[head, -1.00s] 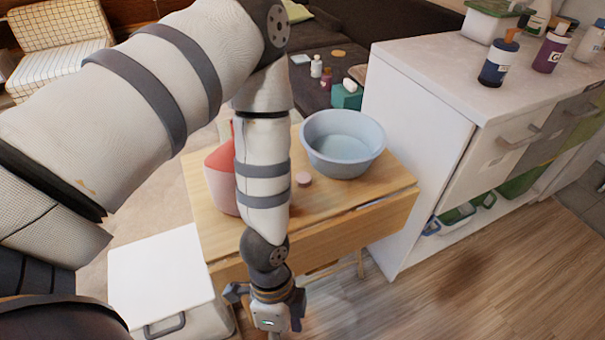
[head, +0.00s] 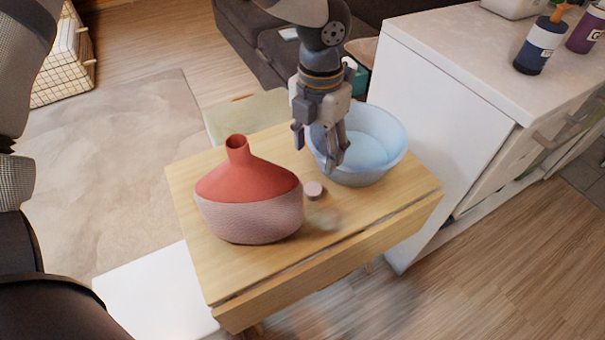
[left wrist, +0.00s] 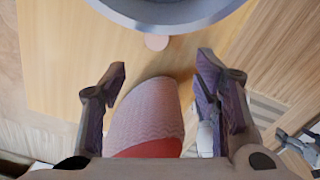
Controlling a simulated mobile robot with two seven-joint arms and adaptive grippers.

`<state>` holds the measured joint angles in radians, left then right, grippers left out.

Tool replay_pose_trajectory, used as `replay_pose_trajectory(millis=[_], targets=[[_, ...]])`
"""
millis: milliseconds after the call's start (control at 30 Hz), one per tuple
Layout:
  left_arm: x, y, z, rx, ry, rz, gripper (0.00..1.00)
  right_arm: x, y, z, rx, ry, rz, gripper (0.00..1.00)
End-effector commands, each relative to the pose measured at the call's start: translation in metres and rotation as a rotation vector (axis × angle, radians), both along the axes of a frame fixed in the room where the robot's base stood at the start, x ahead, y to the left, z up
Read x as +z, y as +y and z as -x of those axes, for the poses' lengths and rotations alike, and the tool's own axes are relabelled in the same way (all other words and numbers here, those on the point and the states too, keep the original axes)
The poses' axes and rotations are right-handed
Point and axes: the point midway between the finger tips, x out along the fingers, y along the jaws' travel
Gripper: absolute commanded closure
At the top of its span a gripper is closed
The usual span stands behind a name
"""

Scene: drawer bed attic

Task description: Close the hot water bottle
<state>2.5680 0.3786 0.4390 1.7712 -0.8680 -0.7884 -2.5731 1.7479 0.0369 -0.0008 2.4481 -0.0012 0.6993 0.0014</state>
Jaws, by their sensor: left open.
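The hot water bottle (head: 248,205) stands upright on the small wooden table, with a red upper part, a pink patterned lower part and an open neck. A small pink round cap (head: 314,190) lies on the table between the bottle and the basin. My left gripper (head: 318,155) is open and empty, pointing down in front of the basin, above and behind the cap. In the left wrist view the bottle (left wrist: 148,118) shows beyond and between the open fingers (left wrist: 162,65). The cap (left wrist: 157,42) is near the basin's rim there. My right gripper is not clearly seen.
A blue-grey basin (head: 392,160) stands at the table's back right, close to my left gripper. A white counter (head: 450,50) with bottles is at the right. A white box (head: 155,295) is at the front left. The wooden table (head: 230,275) is clear at its front edge.

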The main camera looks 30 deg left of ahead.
Motion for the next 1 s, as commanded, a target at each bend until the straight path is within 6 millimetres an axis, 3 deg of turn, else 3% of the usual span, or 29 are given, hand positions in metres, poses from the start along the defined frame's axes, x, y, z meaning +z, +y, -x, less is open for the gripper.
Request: replay_pose_trajectory(millis=[367, 700, 1000], targets=[[-0.002, 0.000, 0.001, 0.001, 0.002, 0.000, 0.44, 0.000, 0.000, 0.001, -0.001, 0.002, 0.001, 0.21], [-0.061, 0.000, 0.002, 0.000, 0.006, 0.000, 0.44, -0.007, 0.000, 0.007, 0.000, 0.024, 0.000, 0.21], [-0.070, 0.000, 0.001, 0.001, 0.001, 0.000, 0.44, -0.008, 0.000, 0.007, 0.000, 0.024, 0.001, 0.21]])
